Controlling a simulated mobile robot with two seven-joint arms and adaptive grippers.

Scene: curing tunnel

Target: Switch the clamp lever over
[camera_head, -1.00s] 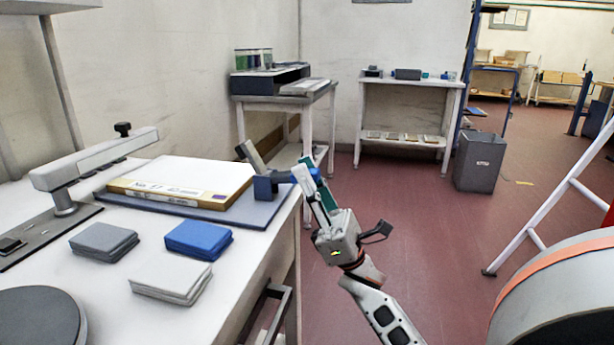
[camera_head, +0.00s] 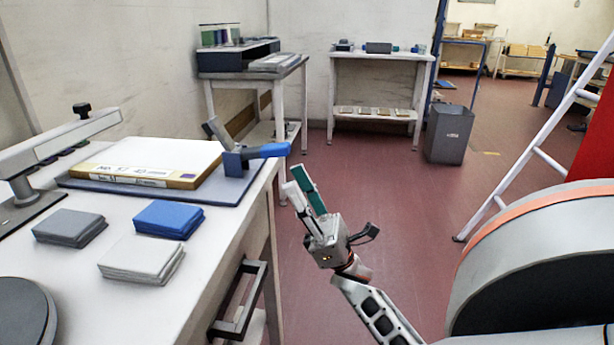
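The clamp stands on the right end of the blue-grey board (camera_head: 222,195). It has a blue body (camera_head: 234,162), a grey arm (camera_head: 216,131) tilted up to the left, and a lever with a bright blue handle (camera_head: 268,151) lying nearly level, pointing right past the table edge. My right gripper (camera_head: 296,180) is off the table's right side, below and slightly right of the handle in the picture, not touching it. Its fingers, one showing a green pad, point up-left, apart and empty. My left gripper is not in view.
A framed screen (camera_head: 185,179) lies on the board. Grey, blue and white stacks (camera_head: 140,262) sit in front on the white table. A metal handle frame (camera_head: 240,300) juts from the table's side. A grey bin (camera_head: 448,134) and white ladder (camera_head: 541,150) stand right. Open floor lies between.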

